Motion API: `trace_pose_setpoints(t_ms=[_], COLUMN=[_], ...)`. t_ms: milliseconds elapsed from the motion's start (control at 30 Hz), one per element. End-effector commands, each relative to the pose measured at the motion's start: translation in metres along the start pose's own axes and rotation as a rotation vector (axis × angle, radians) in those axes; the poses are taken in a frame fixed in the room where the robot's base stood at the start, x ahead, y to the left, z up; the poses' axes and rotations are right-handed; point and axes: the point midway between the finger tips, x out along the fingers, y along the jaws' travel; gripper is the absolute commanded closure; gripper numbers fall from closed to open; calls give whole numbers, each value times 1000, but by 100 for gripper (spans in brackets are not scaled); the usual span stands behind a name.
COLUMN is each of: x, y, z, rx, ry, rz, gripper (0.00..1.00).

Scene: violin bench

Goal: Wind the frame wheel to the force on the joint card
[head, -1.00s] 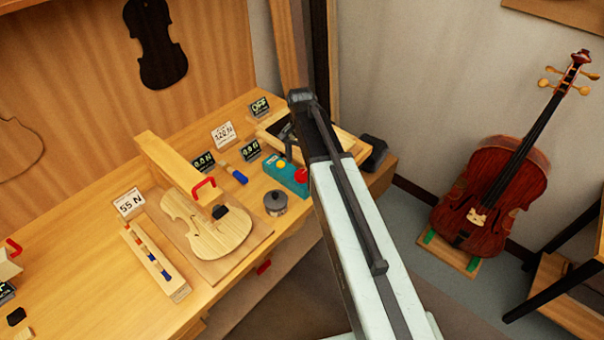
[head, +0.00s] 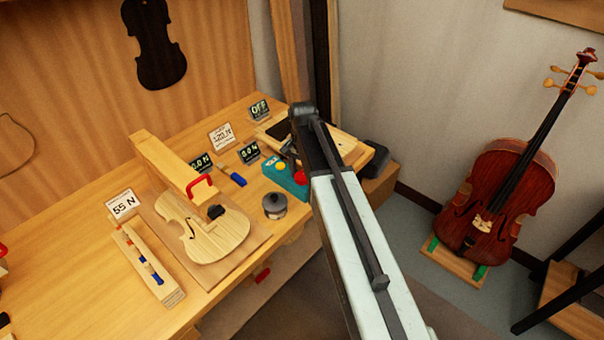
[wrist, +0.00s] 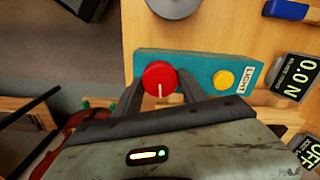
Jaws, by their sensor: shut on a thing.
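In the wrist view, my gripper (wrist: 158,90) is shut on a red round knob (wrist: 158,74) with a white line on it. One finger is on each side. The knob sits on a teal box (wrist: 205,66), which also bears a yellow button (wrist: 223,78) and a label reading LIGHT. In the head view, the teal box (head: 283,181) is partly behind my arm. A card (head: 122,204) reads 55 N and stands by the violin plate (head: 212,238). Another card (head: 221,136) seems to read 120 N. I cannot tell which part is the frame wheel.
A display (wrist: 293,80) reads 0.0 N, and another (head: 259,108) reads OFF. A grey pot (head: 274,206) and a blue-handled tool (head: 235,179) lie near the box.

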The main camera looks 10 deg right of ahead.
Motion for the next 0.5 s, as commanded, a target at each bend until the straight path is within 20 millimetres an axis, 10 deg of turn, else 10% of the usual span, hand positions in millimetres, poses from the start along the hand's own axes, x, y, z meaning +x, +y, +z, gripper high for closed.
trace_pose_setpoints(t_ms=[200,233,300,500], x=[0,0,0,0], y=[1,2,2,1], z=[0,0,0,0], rx=[-7,-7,-7,-6], ry=[0,0,0,0], rz=[3,3,3,2], gripper=[92,46,30,30])
